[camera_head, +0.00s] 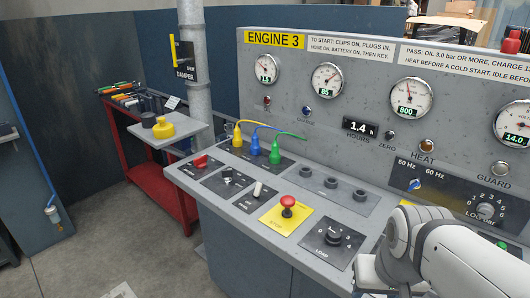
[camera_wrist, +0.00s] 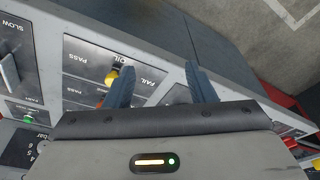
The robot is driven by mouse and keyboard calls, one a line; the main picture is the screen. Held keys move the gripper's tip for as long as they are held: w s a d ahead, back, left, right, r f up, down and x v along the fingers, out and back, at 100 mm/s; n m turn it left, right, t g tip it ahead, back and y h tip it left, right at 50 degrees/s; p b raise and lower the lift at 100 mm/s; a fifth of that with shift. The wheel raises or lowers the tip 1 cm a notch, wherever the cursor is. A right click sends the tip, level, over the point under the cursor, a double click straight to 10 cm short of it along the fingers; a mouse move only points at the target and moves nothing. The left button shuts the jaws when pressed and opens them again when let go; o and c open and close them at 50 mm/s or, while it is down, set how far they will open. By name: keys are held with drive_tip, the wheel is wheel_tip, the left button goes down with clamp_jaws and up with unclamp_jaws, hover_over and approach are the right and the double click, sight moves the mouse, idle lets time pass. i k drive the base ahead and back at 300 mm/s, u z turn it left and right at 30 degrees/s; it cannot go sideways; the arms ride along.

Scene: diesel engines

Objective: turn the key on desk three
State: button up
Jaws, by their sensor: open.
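Desk three (camera_head: 225,205) is the grey console under the yellow ENGINE 3 label (camera_head: 273,40) in the head view. On its sloping top, a small dark key switch (camera_head: 228,180) appears to sit on a black plate between the red switch (camera_head: 200,162) and a pale lever (camera_head: 258,188); its key is too small to read clearly. My gripper (camera_wrist: 160,82) is open and empty in the wrist view, its two dark fingers apart over a panel edge. In the head view only my white arm shows, at the lower right; the fingertips are hidden. The key switch is not identifiable in the wrist view.
In the wrist view, a yellow-and-black knob (camera_wrist: 112,77) on an OIL PASS/FAIL panel is close beside the left finger. A red mushroom button (camera_head: 288,203) and load knob (camera_head: 333,238) lie between my arm and the key switch. Coloured plugs (camera_head: 255,146) stand behind.

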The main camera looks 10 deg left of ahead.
sight(226, 174)
drive_tip(key=k, duration=1.2)
drive_tip(key=u, duration=0.55)
drive_tip(key=i, duration=1.75)
drive_tip(key=u, duration=0.15)
